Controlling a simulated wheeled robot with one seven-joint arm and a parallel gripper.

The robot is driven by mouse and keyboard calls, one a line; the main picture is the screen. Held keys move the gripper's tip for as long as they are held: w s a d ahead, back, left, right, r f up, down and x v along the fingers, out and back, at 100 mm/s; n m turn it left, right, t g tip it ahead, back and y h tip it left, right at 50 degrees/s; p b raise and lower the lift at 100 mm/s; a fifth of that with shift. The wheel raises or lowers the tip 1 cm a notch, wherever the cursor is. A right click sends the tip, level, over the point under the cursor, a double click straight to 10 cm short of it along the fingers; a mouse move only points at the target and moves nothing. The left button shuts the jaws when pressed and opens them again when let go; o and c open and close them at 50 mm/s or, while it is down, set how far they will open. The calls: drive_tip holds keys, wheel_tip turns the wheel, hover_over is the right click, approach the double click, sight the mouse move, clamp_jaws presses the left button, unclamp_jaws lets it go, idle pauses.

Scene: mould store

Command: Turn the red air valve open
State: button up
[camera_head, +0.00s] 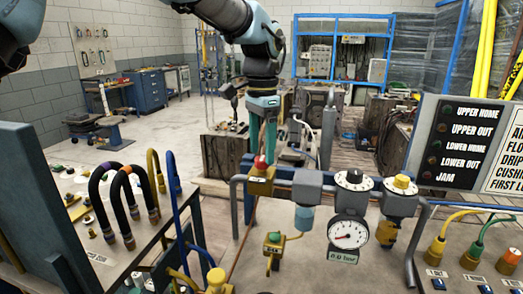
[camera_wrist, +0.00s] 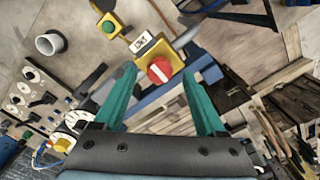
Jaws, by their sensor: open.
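The red air valve (camera_head: 260,163) is a round red knob on a yellow housing (camera_head: 262,184), at the left end of the pipe assembly in the head view. In the wrist view the red knob (camera_wrist: 160,70) shows a pale bar across its face. My gripper (camera_head: 262,150) has teal fingers and comes down from above to the knob. In the wrist view my gripper (camera_wrist: 158,76) is open, with one finger on each side of the knob in the picture. I cannot tell whether the fingertips touch it. Nothing is held.
A pressure gauge (camera_head: 348,234), a black-and-white dial (camera_head: 354,181) and a yellow knob (camera_head: 402,182) are right of the valve. A green button on a yellow box (camera_head: 273,240) is below. Hoses (camera_head: 122,205) stand at left; a sign panel (camera_head: 462,140) stands at right.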

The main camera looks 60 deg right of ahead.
drive_tip(key=shift+f, duration=1.05)
clamp_jaws()
